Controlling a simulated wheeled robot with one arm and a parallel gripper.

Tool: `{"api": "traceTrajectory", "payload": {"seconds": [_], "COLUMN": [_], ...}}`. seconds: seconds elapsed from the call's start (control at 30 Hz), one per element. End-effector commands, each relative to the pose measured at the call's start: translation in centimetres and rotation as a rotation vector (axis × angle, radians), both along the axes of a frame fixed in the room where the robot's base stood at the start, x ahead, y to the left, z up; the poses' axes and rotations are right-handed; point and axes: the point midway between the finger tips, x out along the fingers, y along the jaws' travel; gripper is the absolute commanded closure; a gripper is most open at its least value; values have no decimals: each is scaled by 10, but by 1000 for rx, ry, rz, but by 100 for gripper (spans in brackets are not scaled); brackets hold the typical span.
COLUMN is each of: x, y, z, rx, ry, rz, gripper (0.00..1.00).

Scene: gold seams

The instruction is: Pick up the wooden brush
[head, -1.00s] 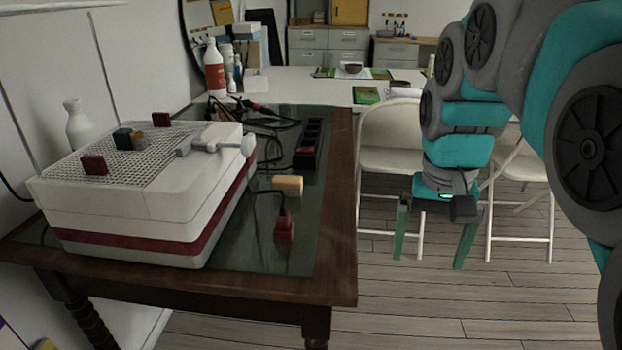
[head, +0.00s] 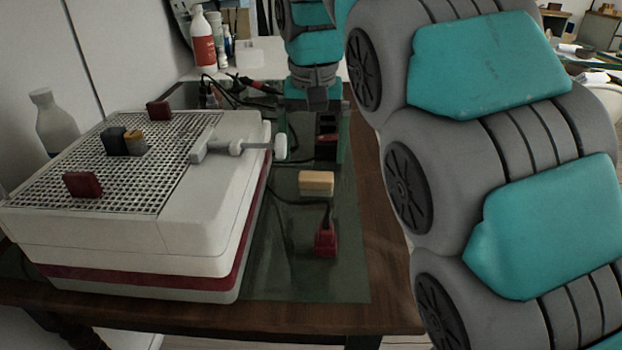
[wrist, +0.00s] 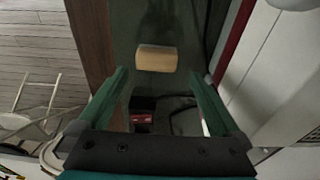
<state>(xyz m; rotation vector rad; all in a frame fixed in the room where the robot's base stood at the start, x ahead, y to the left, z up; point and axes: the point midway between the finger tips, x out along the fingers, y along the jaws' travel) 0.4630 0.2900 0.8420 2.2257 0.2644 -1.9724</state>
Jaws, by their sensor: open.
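The wooden brush (head: 316,183) shows as a small pale tan block lying on the dark green table top, right of the white box-shaped machine. My gripper (head: 314,150) is above the table, farther back than the brush in the head view, over the black power strip. In the wrist view the brush (wrist: 156,58) lies beyond the fingertips of my gripper (wrist: 157,74), in line with the gap between them. The green fingers are wide apart with nothing gripped. No bristles can be made out.
The white machine (head: 205,230) with a mesh top and a side knob (head: 279,146) stands close on the left. A red plug (head: 326,240) with a black cable lies in front of the brush. The black power strip (head: 327,135) lies behind it. The wooden table edge (head: 385,255) is on the right.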

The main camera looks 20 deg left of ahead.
Motion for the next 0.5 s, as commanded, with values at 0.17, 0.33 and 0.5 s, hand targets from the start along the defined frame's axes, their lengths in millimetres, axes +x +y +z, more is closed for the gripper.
{"api": "traceTrajectory", "payload": {"seconds": [0.17,0.33,0.5], "x": [1,1,3], "y": [0,-2,-4], "z": [-9,-17,-33], "rx": [0,-1,-1], "ry": [-1,1,2], "rz": [0,0,0], "gripper": [0,0,0]}}
